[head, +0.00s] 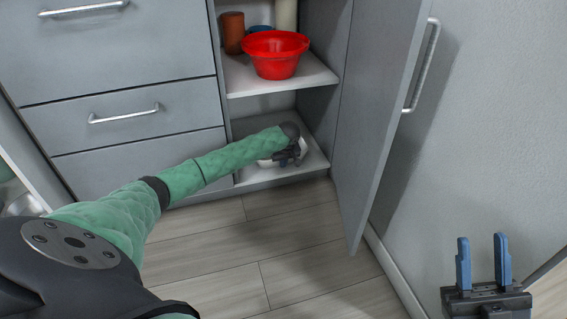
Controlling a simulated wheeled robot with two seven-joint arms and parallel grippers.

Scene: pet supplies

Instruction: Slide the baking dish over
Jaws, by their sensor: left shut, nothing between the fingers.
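A white dish (303,147), which looks like the baking dish, sits on the lower shelf (250,178) of the open cabinet. My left arm reaches across to it and hides much of it. My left gripper (284,160) is shut and empty, over or against the dish; I cannot tell if they touch. My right gripper (483,250) is open and empty at the lower right, far from the dish, with its blue fingers pointing up.
A red bowl (275,63), a brown cup (233,32) and a blue item (260,29) stand on the shelf above. The cabinet door (378,110) hangs open on the right. Closed drawers (130,115) are on the left. The floor (300,235) in front is clear.

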